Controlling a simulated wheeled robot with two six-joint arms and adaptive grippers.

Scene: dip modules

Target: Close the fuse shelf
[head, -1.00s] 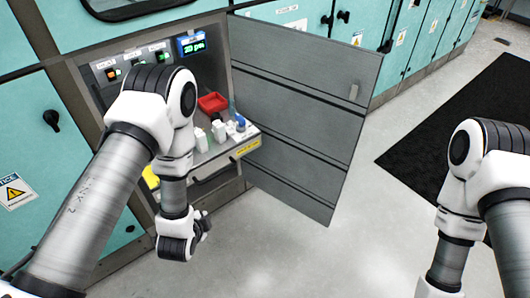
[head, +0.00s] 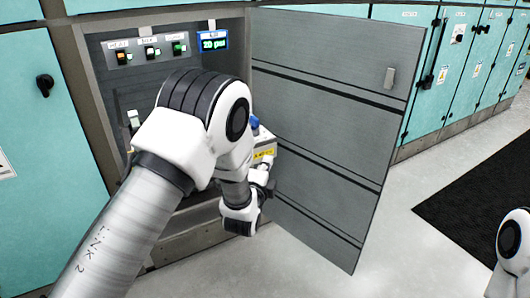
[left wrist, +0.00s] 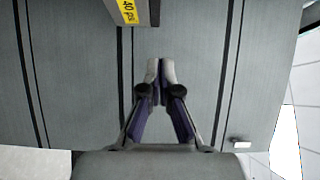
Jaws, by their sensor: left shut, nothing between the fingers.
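The fuse shelf (head: 269,144) sticks out of the open cabinet, its right front corner with a yellow label showing in the head view. My left arm hides most of it; a blue-topped item (head: 254,122) shows on it. My left gripper (head: 268,170) is just below and beside that corner, near the open door. In the left wrist view, the shelf's labelled edge (left wrist: 128,12) is at the top, and my shut, empty left fingertips (left wrist: 160,68) are below and right of it. Touch with the shelf cannot be told. My right gripper is out of view.
The grey cabinet door (head: 330,110) stands wide open to the right of the shelf and fills the background of the left wrist view. A control panel with a lit display (head: 214,41) is above the shelf. A black mat (head: 480,195) lies on open floor at the right.

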